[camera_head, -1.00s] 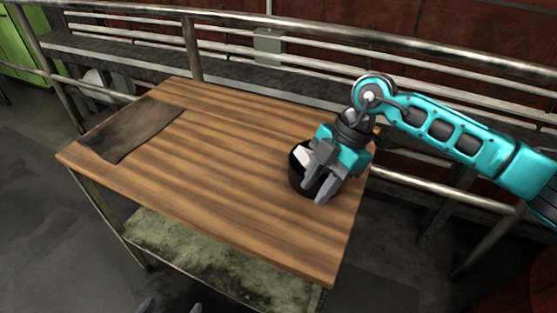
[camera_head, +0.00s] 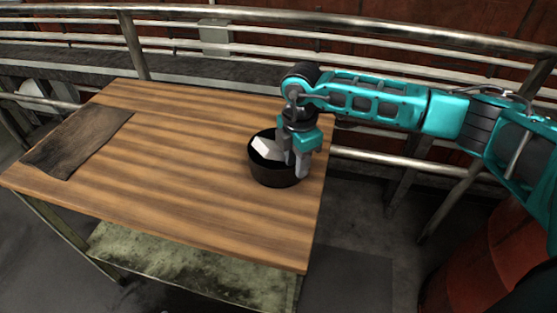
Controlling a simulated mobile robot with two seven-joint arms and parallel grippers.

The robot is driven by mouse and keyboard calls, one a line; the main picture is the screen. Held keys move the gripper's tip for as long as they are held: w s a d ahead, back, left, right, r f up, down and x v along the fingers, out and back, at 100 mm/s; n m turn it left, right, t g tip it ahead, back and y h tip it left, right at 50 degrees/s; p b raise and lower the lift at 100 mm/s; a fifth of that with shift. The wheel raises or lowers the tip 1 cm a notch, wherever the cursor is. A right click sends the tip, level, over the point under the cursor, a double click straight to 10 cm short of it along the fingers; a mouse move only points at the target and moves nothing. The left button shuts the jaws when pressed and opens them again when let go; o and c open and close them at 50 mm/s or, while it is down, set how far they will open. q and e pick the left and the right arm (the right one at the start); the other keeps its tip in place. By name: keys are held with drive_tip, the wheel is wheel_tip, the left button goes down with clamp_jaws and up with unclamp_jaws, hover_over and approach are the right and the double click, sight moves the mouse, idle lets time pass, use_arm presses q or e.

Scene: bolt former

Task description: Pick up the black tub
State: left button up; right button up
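The black tub (camera_head: 272,174) is a round, dark, open-topped container near the right edge of the wooden table (camera_head: 180,150). It looks upright on the tabletop. A whitish block (camera_head: 265,149) sticks up inside it. My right gripper (camera_head: 296,163) points down at the tub's right side. Its two grey fingers are at the right rim, one seemingly inside and the other outside the wall. The gap between them is small, and I cannot tell whether they press on the wall. My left gripper is not in view.
A dark, flat, worn sheet (camera_head: 78,140) lies at the table's left end. The middle of the table is clear. Metal railings (camera_head: 400,170) run behind the table. A rusty red drum (camera_head: 465,260) stands at the lower right.

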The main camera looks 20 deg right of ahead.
sight(294, 182)
drive_tip(key=f, duration=0.4)
drive_tip(key=shift+a+f, duration=0.1)
drive_tip(key=shift+a, duration=0.1)
drive_tip(key=shift+c, duration=0.4)
clamp_jaws()
